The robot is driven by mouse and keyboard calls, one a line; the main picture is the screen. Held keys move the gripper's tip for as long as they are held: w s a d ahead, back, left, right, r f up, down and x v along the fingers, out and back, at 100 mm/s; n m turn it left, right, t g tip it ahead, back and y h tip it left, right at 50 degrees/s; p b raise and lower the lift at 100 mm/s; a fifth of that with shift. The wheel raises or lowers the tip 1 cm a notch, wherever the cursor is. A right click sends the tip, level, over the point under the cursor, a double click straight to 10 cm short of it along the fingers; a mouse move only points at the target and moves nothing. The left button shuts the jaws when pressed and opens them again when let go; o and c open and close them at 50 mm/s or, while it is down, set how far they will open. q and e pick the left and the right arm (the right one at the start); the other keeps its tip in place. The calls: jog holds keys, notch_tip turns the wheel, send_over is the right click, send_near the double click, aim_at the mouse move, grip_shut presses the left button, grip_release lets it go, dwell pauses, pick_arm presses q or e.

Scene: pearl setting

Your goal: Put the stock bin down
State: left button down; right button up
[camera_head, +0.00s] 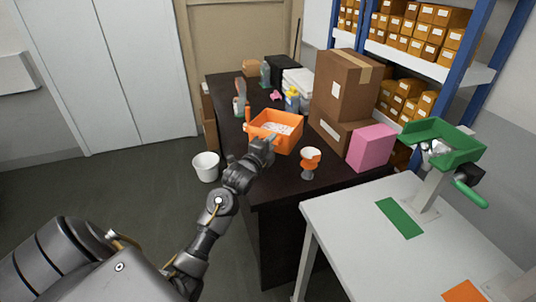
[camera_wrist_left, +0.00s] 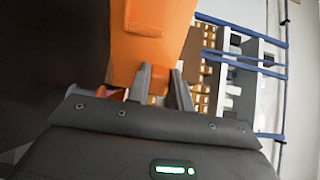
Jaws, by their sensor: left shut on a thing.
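The orange stock bin (camera_head: 287,143) is at the near left part of the dark table in the head view, with pale small contents showing inside. My left gripper (camera_head: 262,143) is at its near left side. In the left wrist view the gripper (camera_wrist_left: 160,85) is shut on the orange bin (camera_wrist_left: 150,35), with a finger on each side of its wall. I cannot tell whether the bin's bottom touches the table. My right gripper is in neither view.
The dark table (camera_head: 285,185) also bears an orange cup-like object (camera_head: 310,160), brown cardboard boxes (camera_head: 340,90), a pink box (camera_head: 370,147) and bottles behind. A white bucket (camera_head: 206,167) stands on the floor. A light table (camera_head: 350,220) with a green tray (camera_head: 455,150) is at right.

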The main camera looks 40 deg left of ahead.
pick_arm(q)
jog(key=w+a+f, duration=0.1)
jog(key=f, duration=0.1)
jog(key=w+a+f, duration=0.1)
jog(key=f, duration=0.2)
jog(key=w+a+f, duration=0.1)
jog(key=f, duration=0.2)
jog(key=shift+w+a+f+p, duration=0.1)
jog(key=shift+w+a+p, duration=0.05)
jog(key=shift+a+p, duration=0.15)
jog(key=shift+d+f, duration=0.1)
jog(key=shift+f, duration=0.15)
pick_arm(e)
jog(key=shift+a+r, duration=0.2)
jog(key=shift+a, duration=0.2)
pick_arm(q)
jog(key=shift+f, duration=0.15)
jog(key=c, duration=1.3)
grip_release()
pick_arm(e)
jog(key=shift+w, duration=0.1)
pick_arm(q)
jog(key=shift+o, duration=0.2)
